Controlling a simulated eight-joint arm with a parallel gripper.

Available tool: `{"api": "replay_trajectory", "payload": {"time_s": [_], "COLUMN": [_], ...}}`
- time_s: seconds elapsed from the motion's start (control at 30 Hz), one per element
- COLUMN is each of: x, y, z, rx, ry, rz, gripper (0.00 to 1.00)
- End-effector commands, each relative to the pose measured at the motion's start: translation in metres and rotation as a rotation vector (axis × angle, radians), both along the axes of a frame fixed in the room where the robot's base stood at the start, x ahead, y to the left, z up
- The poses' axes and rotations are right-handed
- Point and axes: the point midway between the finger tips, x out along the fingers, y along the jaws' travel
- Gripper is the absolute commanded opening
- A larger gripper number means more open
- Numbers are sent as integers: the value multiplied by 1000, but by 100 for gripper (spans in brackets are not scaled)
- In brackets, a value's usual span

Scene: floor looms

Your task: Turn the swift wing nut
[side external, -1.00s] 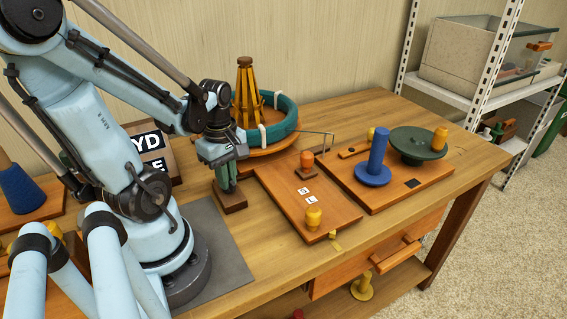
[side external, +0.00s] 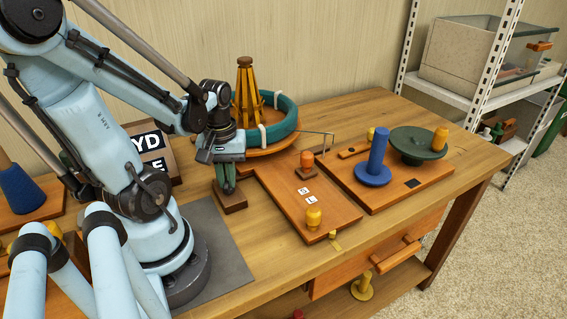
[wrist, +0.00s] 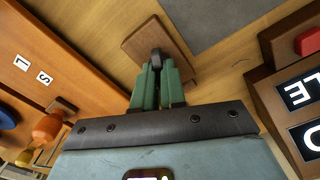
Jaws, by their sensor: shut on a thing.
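My gripper (side external: 228,183) points straight down over a small brown wooden block (side external: 231,205) on the bench, in front of the swift. In the wrist view its green fingers (wrist: 156,82) are shut on a small dark piece, the wing nut (wrist: 155,57), which stands on the block (wrist: 172,32). The fingers cover most of the nut, and I cannot make out its wings. The swift (side external: 246,92) is a wooden frame with a teal yarn ring (side external: 283,122) around it, behind my gripper.
An orange board (side external: 318,208) with orange and yellow knobs lies right of the block. Beyond it another board (side external: 405,190) carries a blue spool (side external: 377,160) and a green wheel (side external: 418,144). A lettered sign (side external: 152,150) stands behind my arm. A grey mat (side external: 222,245) lies in front.

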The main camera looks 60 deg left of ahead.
Motion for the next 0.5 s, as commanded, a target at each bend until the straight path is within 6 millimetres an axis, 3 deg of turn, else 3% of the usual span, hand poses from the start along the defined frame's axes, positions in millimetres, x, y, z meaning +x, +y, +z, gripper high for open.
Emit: {"api": "replay_trajectory", "payload": {"time_s": [0.5], "x": [0], "y": [-1], "z": [0], "rx": [-2], "ry": [0], "rz": [-58], "gripper": [0]}}
